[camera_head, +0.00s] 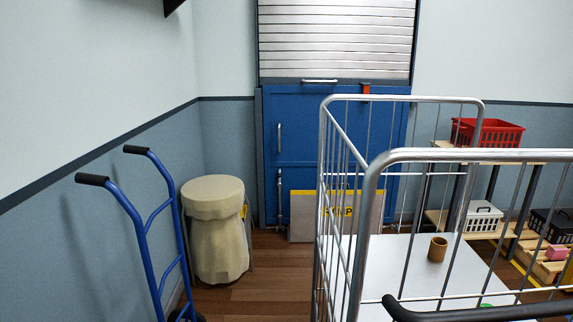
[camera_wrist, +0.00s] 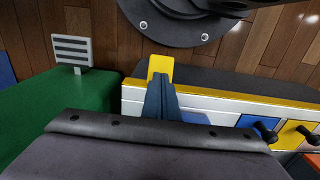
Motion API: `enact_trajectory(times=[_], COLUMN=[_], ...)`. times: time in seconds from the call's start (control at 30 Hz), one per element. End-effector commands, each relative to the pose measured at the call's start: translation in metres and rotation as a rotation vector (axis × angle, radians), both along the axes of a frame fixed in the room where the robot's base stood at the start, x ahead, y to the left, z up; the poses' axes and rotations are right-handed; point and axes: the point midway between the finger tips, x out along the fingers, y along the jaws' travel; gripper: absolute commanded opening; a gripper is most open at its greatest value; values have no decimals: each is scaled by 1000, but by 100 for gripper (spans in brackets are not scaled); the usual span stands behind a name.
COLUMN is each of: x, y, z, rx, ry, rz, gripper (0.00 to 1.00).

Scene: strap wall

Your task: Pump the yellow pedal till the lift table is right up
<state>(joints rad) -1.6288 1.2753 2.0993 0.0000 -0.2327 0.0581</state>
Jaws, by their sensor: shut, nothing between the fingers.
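The yellow pedal (camera_wrist: 161,67) shows at the upper middle of the wrist view, a small plate standing out past a yellow-edged white side. My gripper (camera_wrist: 158,84) is shut and empty, its fingertips right at the near end of the pedal. I cannot tell whether they touch it. The fingers hide the pedal's lower part. A long body with a yellow edge strip (camera_wrist: 262,98) and a dark surface runs to the right. It may be part of the lift table, but I cannot tell its height. Neither pedal nor gripper shows in the head view.
A green block (camera_wrist: 60,110) lies close left of my fingers. Blue and yellow panels with black knobs (camera_wrist: 265,130) stand at the right. In the head view are a wire cage trolley (camera_head: 355,215) with a brown cup (camera_head: 437,249), a blue hand truck (camera_head: 142,225) and a covered bin (camera_head: 215,230).

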Motion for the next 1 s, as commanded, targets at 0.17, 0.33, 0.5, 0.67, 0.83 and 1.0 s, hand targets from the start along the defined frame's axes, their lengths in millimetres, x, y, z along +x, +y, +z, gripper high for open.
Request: enact_trajectory(times=[0.17,0.33,0.5,0.67,0.83,1.0], x=[0,0,0,0,0,0], y=[3,3,2,1,0,0], z=[9,24,39,54,69,82], rx=[8,8,6,3,1,0], ry=[0,0,0,0,0,0], rz=[0,0,0,0,0,0], gripper=[0,0,0,0,0,0])
